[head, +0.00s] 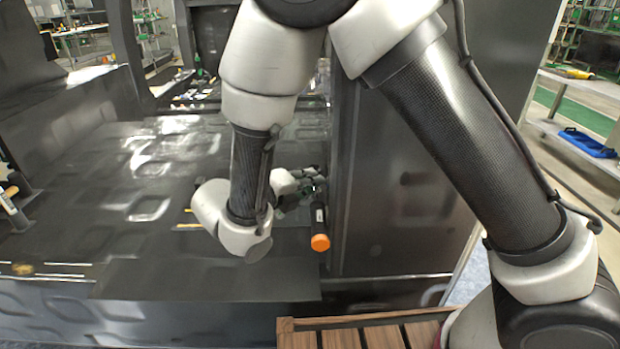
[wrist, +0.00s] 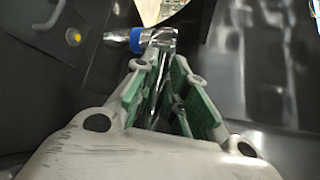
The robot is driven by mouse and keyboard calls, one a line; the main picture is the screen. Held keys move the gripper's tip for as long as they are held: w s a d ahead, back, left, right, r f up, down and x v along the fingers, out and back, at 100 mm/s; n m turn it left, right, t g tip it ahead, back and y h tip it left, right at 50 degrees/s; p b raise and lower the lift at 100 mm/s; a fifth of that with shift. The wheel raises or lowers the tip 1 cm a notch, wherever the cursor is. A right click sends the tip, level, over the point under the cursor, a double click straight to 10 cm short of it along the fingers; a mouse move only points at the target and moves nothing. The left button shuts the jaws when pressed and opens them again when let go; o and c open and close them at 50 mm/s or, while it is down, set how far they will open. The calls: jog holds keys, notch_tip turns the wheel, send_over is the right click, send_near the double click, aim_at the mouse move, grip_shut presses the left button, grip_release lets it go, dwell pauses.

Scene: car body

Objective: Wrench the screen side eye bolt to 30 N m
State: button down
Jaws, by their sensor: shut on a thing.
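My gripper (head: 303,186) is inside the car body, close to a tall dark upright panel. It is shut on a wrench whose dark handle (head: 318,215) with an orange end points toward the head camera. In the wrist view, the green-padded fingers of my gripper (wrist: 164,75) close around the metal shaft. Beyond the fingertips is the wrench's silver head (wrist: 160,35) with a blue ring and a silver socket pointing left. A yellow round spot (wrist: 74,36) on a dark panel lies left of the socket, apart from it. I cannot make out the eye bolt for certain.
The dark car floor (head: 150,180) is broad and mostly bare left of my arm. The upright panel (head: 390,190) stands close on the right. A slatted wooden surface (head: 375,335) is at the front. A shelf with a blue tray (head: 587,142) is far right.

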jog(key=shift+f, duration=2.6)
jog(key=shift+f, duration=0.55)
jog(key=shift+a, duration=0.1)
jog(key=shift+w+a+m+g+h, duration=0.1)
jog(key=shift+a+m+g+h, duration=0.2)
jog(key=shift+m+g+h, duration=0.35)
jog(key=shift+w+a+m+g+h, duration=0.1)
jog(key=shift+a+m+g+h, duration=0.05)
jog(key=shift+m+g+h, duration=0.15)
jog(key=shift+r, duration=2.55)
